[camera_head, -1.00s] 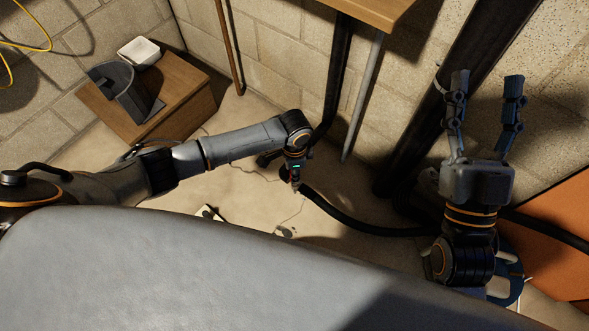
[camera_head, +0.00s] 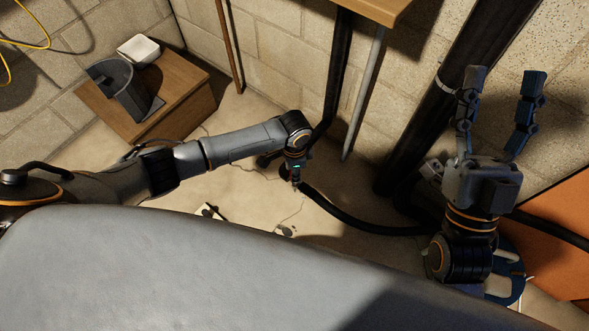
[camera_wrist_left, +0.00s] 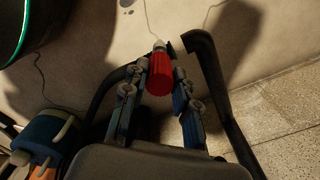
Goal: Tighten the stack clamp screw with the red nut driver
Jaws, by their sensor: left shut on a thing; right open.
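The red nut driver (camera_wrist_left: 159,76) shows in the left wrist view with its red handle between the fingers of my left gripper (camera_wrist_left: 158,92), which is shut on it. In the head view my left gripper (camera_head: 296,182) points down above the floor, and the driver is hard to make out there. My right gripper (camera_head: 506,84) is open and empty, fingers up, in front of the thick black pipe (camera_head: 440,110). A light metal band (camera_head: 442,84) around that pipe may be the stack clamp; its screw is too small to tell.
A black hose (camera_head: 360,228) runs along the floor beside the left gripper. An orange panel (camera_head: 560,235) is at the right. A small part (camera_head: 209,212) lies on the floor.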

